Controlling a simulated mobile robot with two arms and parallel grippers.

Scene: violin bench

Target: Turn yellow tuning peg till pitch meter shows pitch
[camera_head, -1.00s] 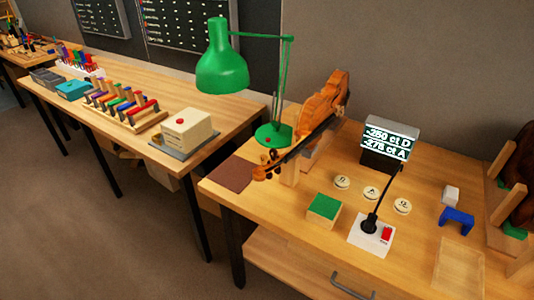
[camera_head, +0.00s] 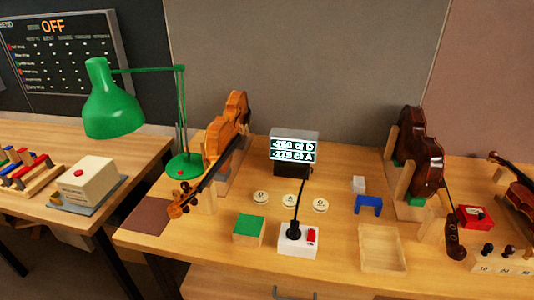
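An orange-brown violin (camera_head: 228,130) leans in a stand on the bench, its neck slanting down toward the front left. Its scroll and pegbox (camera_head: 183,205) are at the lower end; the pegs are too small to tell a yellow one. The pitch meter (camera_head: 294,152) stands behind the middle of the bench. Its lit screen has a D line and an A line, both with negative cent values, about -250 and -275. A second, dark red-brown violin (camera_head: 419,150) stands upright in a wooden holder at the right. Neither of my grippers is in view.
A green lamp (camera_head: 110,110) arches left of the violin. A green-topped block (camera_head: 249,229), round labelled buttons (camera_head: 290,200), a white box with a black stalk and red switch (camera_head: 298,241), a blue bracket (camera_head: 368,205) and a shallow wooden tray (camera_head: 383,247) occupy the bench.

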